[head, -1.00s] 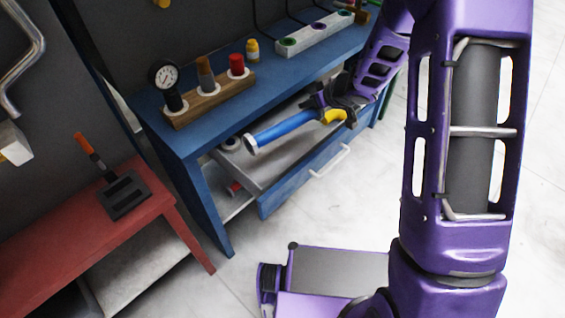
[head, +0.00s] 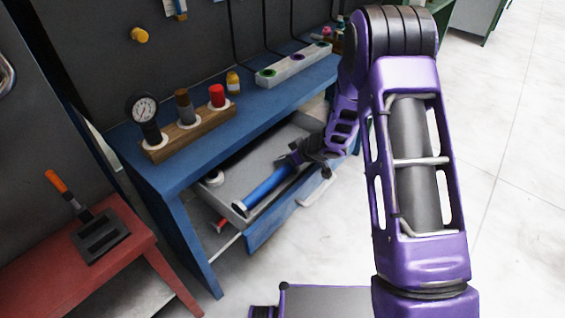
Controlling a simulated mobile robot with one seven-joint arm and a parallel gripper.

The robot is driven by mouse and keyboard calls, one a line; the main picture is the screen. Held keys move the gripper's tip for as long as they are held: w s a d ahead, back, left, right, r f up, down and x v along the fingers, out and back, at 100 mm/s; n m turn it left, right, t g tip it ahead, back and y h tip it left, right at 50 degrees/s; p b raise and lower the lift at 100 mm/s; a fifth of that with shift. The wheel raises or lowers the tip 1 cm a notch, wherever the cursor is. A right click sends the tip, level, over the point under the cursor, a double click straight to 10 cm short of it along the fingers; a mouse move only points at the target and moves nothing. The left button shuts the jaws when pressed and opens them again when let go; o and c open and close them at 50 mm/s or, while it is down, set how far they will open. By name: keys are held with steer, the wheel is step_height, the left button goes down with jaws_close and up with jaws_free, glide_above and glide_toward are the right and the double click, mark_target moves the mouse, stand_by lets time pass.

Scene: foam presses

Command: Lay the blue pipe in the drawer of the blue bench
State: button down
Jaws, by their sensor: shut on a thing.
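The blue pipe (head: 265,187) shows in the head view, slanting along the front of the open drawer (head: 245,170) of the blue bench (head: 185,165). Its pale free end is by the drawer's near left corner. My gripper (head: 291,161) is shut on the pipe's far end and hides that end. The pipe appears low, inside or just over the drawer; I cannot tell whether it touches the floor of the drawer. The drawer front with its pale handle (head: 317,190) faces the aisle.
A wooden block (head: 188,134) with a gauge and bottles, a yellow bottle (head: 233,82) and a pale strip (head: 292,66) stand on the bench top. A roll (head: 214,178) is beside the drawer's left end. A red table (head: 75,262) is at left.

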steer(key=shift+f, duration=0.2)
steer(key=c, duration=0.9)
jaws_free()
steer(key=shift+f, duration=0.1)
steer(key=shift+r, duration=0.25)
steer(key=p+v, duration=0.3)
steer(key=v, duration=0.8)
steer(key=shift+s+d+r, duration=0.2)
steer(key=shift+s+d, duration=0.05)
steer(key=shift+d, duration=0.05)
